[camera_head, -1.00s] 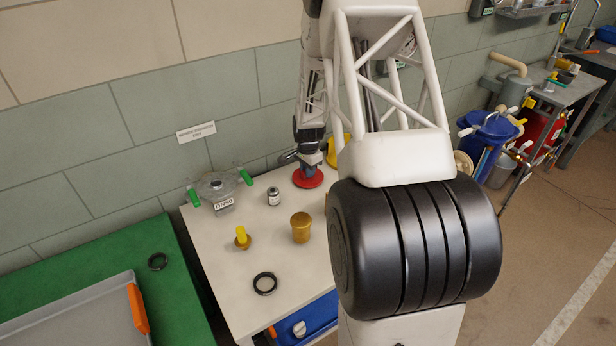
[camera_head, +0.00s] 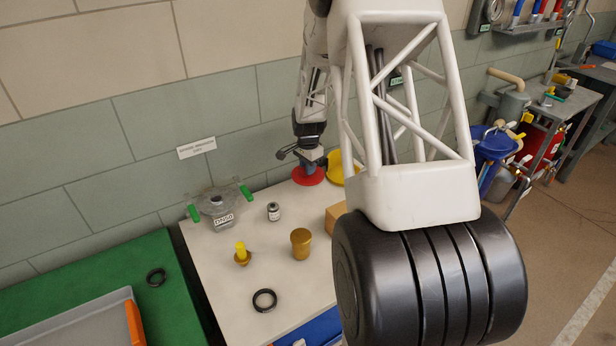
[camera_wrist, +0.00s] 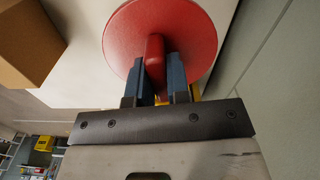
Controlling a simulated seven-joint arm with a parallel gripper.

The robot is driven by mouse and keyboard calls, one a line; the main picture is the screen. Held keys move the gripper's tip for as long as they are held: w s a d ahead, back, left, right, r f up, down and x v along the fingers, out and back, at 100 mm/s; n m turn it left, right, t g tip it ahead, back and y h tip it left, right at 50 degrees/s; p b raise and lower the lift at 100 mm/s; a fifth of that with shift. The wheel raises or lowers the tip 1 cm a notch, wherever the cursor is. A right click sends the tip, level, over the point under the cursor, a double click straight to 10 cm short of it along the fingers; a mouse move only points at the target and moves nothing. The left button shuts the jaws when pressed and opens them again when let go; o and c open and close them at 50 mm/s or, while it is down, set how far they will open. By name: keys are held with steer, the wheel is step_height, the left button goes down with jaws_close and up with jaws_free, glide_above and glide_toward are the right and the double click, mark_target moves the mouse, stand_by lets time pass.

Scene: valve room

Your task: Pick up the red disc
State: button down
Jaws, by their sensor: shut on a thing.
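The red disc (camera_head: 307,176) is at the back of the white table, under my gripper (camera_head: 310,166). In the wrist view the red disc (camera_wrist: 188,35) is round and flat with a raised red rib (camera_wrist: 155,62) across its middle. The two blue fingers of my gripper (camera_wrist: 157,78) are shut on this rib from both sides. I cannot tell from the head view whether the disc touches the table or is just above it.
A yellow object (camera_head: 335,167) lies right beside the disc. A wooden box (camera_head: 335,214), a brass cylinder (camera_head: 301,243), a small jar (camera_head: 273,212), a grey valve body marked DN50 (camera_head: 217,204), a yellow-topped part (camera_head: 241,254) and a black ring (camera_head: 264,300) stand on the white table (camera_head: 225,280). The wall is close behind.

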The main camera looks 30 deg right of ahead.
steer(key=shift+r, duration=0.9)
